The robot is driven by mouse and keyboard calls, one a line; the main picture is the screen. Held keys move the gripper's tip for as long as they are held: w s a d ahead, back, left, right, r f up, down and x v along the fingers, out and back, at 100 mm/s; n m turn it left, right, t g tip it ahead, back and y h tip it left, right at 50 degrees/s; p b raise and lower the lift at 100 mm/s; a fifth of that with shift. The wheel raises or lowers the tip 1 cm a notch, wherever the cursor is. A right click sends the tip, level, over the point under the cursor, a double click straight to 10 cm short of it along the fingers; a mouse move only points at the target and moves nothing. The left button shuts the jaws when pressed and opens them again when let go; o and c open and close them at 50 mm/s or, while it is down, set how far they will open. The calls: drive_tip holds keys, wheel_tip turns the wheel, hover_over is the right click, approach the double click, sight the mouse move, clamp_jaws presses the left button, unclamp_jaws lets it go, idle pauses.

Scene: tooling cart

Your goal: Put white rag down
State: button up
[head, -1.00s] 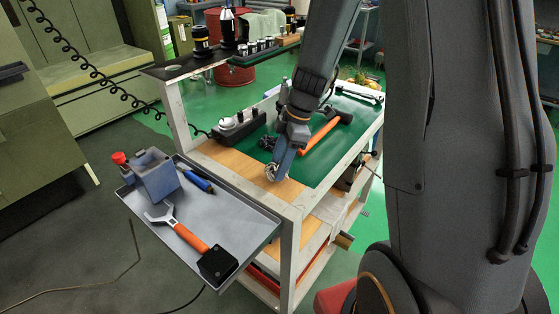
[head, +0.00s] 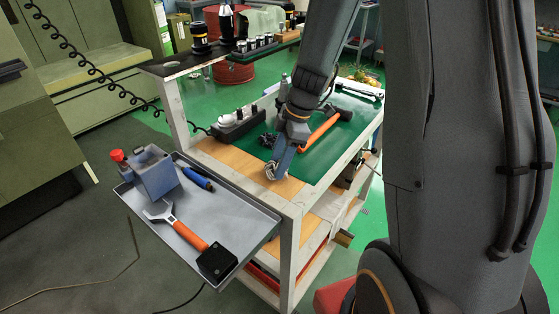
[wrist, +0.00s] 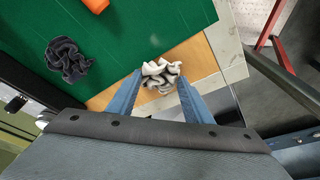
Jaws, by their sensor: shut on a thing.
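The white rag (wrist: 161,75) is a crumpled bundle between the fingertips of my gripper (wrist: 160,84) in the wrist view. My gripper is shut on it, over the bare wooden strip (wrist: 196,57) of the cart top. In the head view my gripper (head: 271,172) is low over the wood near the cart's front edge, and only a bit of the rag shows at its tip. I cannot tell whether the rag touches the wood.
A dark crumpled rag (wrist: 68,60) lies on the green mat (wrist: 130,25), near an orange-handled hammer (head: 320,132). A black block with white pieces (head: 238,124) stands behind.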

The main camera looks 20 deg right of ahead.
drive_tip(key=shift+f+b, duration=0.4)
drive_tip(key=shift+b, duration=0.05)
idle(0.4)
drive_tip(key=o, duration=1.2)
drive_tip(key=shift+r, duration=0.15)
drive_tip(key=b+v, duration=0.1)
drive_tip(key=v, duration=0.6)
drive_tip(key=shift+d+r, duration=0.15)
drive_tip(key=shift+r, duration=0.1)
drive_tip(key=s+m, duration=0.2)
drive_tip(key=s+a+f+m+h, duration=0.1)
drive_tip(key=s+m, duration=0.1)
drive_tip(key=s+f+m, duration=0.1)
drive_tip(key=s+m, duration=0.1)
drive_tip(key=m, duration=0.1)
drive_tip(key=shift+s+a+h, duration=0.2)
drive_tip(key=shift+a+h, duration=0.2)
drive_tip(key=s+m, duration=0.2)
drive_tip(key=s+f+m+h, duration=0.1)
drive_tip(key=s+m, duration=0.1)
drive_tip(key=m, duration=0.1)
drive_tip(key=s+a+m, duration=0.1)
drive_tip(key=s+m, duration=0.1)
drive_tip(key=shift+a+f, duration=0.1)
drive_tip(key=shift+f, duration=0.15)
drive_tip(key=shift+s+f+m+h, duration=0.15)
drive_tip(key=shift+s+m+h, duration=0.15)
drive_tip(key=shift+s+m, duration=0.5)
